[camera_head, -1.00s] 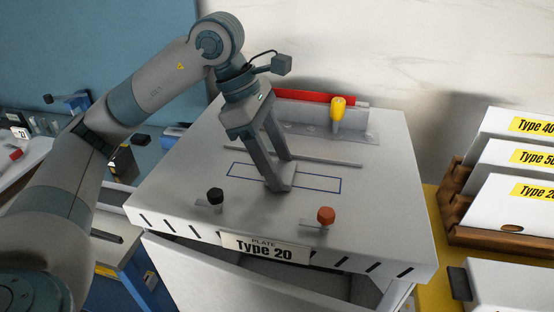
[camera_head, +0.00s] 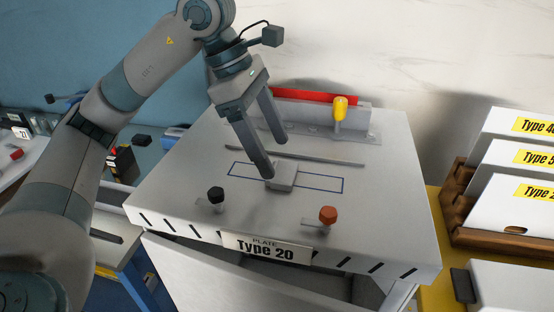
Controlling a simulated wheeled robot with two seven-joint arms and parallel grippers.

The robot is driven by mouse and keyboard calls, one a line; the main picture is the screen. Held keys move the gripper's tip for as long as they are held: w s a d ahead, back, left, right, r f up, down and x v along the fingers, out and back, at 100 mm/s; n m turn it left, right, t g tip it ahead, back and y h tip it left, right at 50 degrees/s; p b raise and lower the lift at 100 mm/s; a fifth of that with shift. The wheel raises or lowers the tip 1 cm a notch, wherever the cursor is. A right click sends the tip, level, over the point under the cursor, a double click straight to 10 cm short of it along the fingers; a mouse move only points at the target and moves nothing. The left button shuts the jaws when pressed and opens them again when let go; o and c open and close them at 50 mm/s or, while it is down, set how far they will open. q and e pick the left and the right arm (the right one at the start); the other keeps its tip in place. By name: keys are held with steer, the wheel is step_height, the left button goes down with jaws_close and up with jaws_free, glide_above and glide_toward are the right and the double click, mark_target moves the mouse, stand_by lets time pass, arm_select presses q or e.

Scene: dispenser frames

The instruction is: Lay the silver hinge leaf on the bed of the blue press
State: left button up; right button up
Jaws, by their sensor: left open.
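A small silver-grey piece (camera_head: 283,177), which looks like the hinge leaf, lies inside a blue rectangular outline on the flat top of a pale grey machine (camera_head: 390,215). The machine looks pale grey, not blue; its front label reads "PLATE Type 20". My left gripper (camera_head: 275,159) reaches in from the upper left, pointing down. Its two fingers are apart and hold nothing. The fingertips are just behind and above the piece; the nearer one overlaps its edge in the picture, so I cannot tell if they touch. My right gripper is not in view.
A black knob (camera_head: 216,195) and an orange-red knob (camera_head: 328,215) stand near the machine's front edge. A yellow-handled lever (camera_head: 340,108) and a red bar (camera_head: 315,97) are at the back. White "Type" cards stand in a wooden rack (camera_head: 455,205) at right.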

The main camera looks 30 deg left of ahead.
arm_select(q)
steer(key=b+v, duration=0.1)
steer(key=v, duration=0.7)
steer(key=shift+r, duration=0.15)
steer(key=shift+c, duration=0.2)
